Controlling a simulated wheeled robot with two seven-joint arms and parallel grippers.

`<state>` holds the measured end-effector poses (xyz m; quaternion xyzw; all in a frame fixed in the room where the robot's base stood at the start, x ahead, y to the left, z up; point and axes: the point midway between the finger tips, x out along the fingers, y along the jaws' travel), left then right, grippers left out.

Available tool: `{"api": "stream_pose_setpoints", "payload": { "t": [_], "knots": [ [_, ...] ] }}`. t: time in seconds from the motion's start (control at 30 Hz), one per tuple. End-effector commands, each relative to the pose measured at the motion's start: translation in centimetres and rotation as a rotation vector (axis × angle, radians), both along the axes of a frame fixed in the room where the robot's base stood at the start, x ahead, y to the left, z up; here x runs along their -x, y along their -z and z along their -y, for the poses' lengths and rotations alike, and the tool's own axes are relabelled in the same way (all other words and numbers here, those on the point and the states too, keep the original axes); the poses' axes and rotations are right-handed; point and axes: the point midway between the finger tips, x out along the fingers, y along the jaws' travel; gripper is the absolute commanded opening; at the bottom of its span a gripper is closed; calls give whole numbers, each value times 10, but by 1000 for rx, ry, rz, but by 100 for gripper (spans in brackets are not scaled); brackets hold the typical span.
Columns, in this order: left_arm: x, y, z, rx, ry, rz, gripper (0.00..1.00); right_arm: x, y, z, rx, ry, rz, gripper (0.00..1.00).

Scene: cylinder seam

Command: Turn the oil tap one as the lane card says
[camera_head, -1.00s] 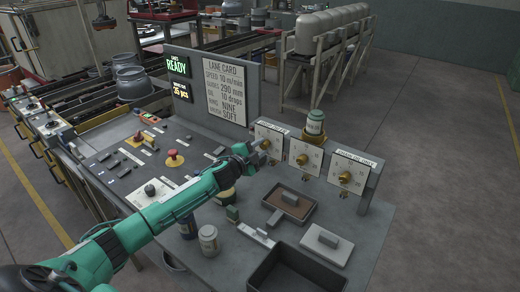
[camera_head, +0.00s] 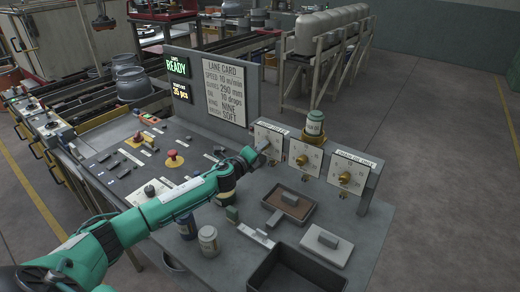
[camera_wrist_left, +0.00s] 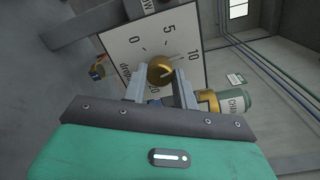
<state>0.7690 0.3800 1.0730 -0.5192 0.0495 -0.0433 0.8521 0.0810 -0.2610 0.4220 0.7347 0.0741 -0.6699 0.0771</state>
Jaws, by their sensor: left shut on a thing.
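The first oil tap is a white dial plate (camera_head: 269,131) at the left of the row of dials. In the left wrist view its brass knob (camera_wrist_left: 160,68) sits on the plate marked 0, 5 and 10. My left gripper (camera_head: 262,149) is at this plate, its fingers (camera_wrist_left: 161,88) on either side of the knob and shut on it. The knob's pointer seems to lean toward the 10 side; its exact reading is hard to tell. The lane card (camera_head: 226,91) reads oil 10 drops. My right gripper is not in view.
Two more dials stand to the right, a middle one (camera_head: 305,157) and a right one (camera_head: 348,174). A green-and-white bottle (camera_head: 314,124) stands behind them. Trays, a jar (camera_head: 208,240) and an empty dark bin (camera_head: 290,275) lie on the console in front.

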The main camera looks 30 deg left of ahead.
Motion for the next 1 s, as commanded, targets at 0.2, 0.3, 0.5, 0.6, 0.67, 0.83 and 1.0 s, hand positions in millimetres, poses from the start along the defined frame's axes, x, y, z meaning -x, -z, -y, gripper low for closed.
{"api": "stream_pose_setpoints", "payload": {
  "t": [0.2,0.3,0.5,0.6,0.67,0.83,1.0],
  "knots": [
    [0,2,1,-121,1,15,6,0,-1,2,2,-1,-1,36],
    [0,2,1,-158,1,19,6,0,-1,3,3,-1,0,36],
    [0,2,1,-198,1,25,6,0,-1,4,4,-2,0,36],
    [0,2,1,-204,1,26,6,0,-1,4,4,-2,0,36],
    [1,2,1,-206,1,26,6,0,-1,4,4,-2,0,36],
    [0,3,1,-206,1,25,6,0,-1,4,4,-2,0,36],
    [1,3,1,-206,1,25,38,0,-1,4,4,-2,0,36]
  ]
}}
